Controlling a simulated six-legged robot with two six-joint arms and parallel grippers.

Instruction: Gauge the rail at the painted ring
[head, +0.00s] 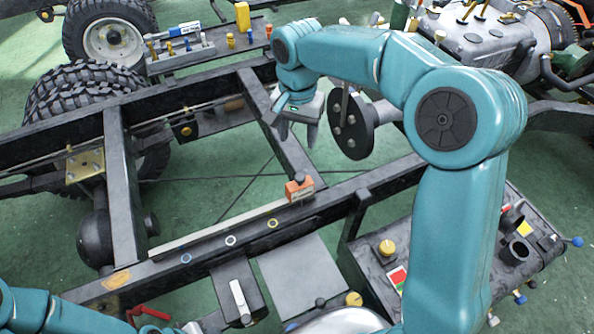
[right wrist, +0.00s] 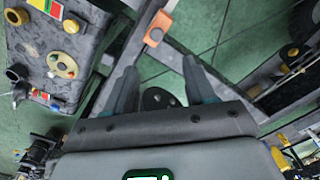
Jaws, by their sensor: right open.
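The near chassis rail (head: 160,268) is a long dark beam running diagonally. Three painted rings show on its side: blue (head: 186,259), white (head: 231,241) and yellow (head: 273,223). An orange gauge block (head: 299,190) with a dark knob sits on the rail, up and right of the yellow ring. It also shows beyond my fingers in the right wrist view (right wrist: 158,28). My right gripper (head: 298,128) is open and empty, above and behind the orange block, apart from it. My left arm shows at the bottom left; its gripper is not clearly seen.
A pale strip (head: 215,231) lies along the rail top. A cross member (head: 275,125) joins the rails behind the block. A dark tool tray (head: 375,262) stands at the right, and a rack of small coloured tools (head: 180,52) stands behind. Open green floor shows between the rails.

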